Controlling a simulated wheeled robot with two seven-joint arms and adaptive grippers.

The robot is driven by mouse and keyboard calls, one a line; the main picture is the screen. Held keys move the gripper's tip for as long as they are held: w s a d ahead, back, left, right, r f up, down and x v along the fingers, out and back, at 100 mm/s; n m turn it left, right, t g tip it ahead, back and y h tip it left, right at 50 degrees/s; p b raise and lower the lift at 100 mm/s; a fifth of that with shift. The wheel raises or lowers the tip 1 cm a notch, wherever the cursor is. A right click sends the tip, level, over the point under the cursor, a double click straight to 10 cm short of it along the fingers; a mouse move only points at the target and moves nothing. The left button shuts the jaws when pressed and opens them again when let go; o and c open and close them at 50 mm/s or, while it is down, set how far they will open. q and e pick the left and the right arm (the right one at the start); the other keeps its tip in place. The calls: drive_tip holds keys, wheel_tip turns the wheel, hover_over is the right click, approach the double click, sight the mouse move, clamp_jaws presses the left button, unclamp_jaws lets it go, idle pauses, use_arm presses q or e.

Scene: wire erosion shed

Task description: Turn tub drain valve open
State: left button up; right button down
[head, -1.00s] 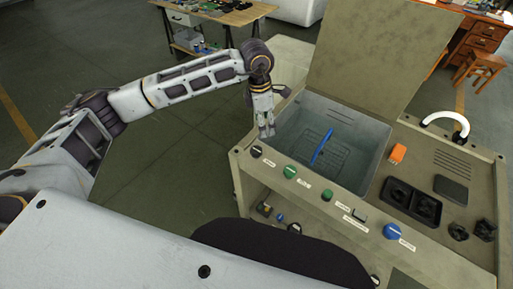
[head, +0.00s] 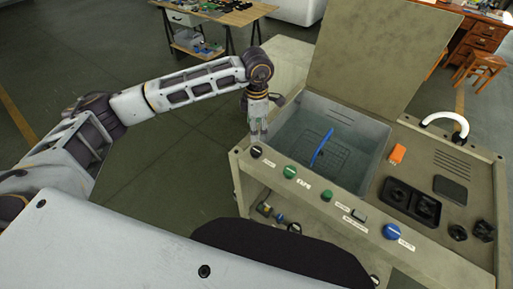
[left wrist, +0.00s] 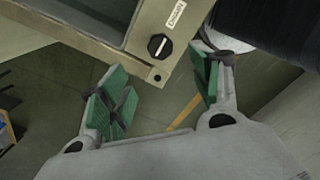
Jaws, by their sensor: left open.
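The grey tub (head: 315,150) is set into the beige machine, with its lid standing up behind it. A row of knobs runs along the machine's front panel. The leftmost one, a black knob with a white pointer line (head: 256,152), also shows in the left wrist view (left wrist: 159,46) beside a small label that I cannot read surely. My left gripper (head: 260,136) is just above the panel's left corner, close to that knob. In the left wrist view its green-padded fingers (left wrist: 160,95) are apart, with nothing between them. My right gripper is not in view.
A blue object (head: 321,147) lies in the tub. Green knobs (head: 290,172) and a blue knob (head: 391,231) sit farther along the panel. An orange item (head: 397,154) and a black tray (head: 411,203) are on the top. Open floor lies left of the machine.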

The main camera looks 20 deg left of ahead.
sight(257, 150)
use_arm(q)
wheel_tip(257, 150, down, 11)
drive_tip(key=shift+r+p, duration=0.2)
drive_tip(key=shift+p, duration=0.9)
drive_tip(key=shift+f, duration=0.75)
drive_tip(key=shift+c, duration=0.5)
drive_tip(key=c, duration=0.9)
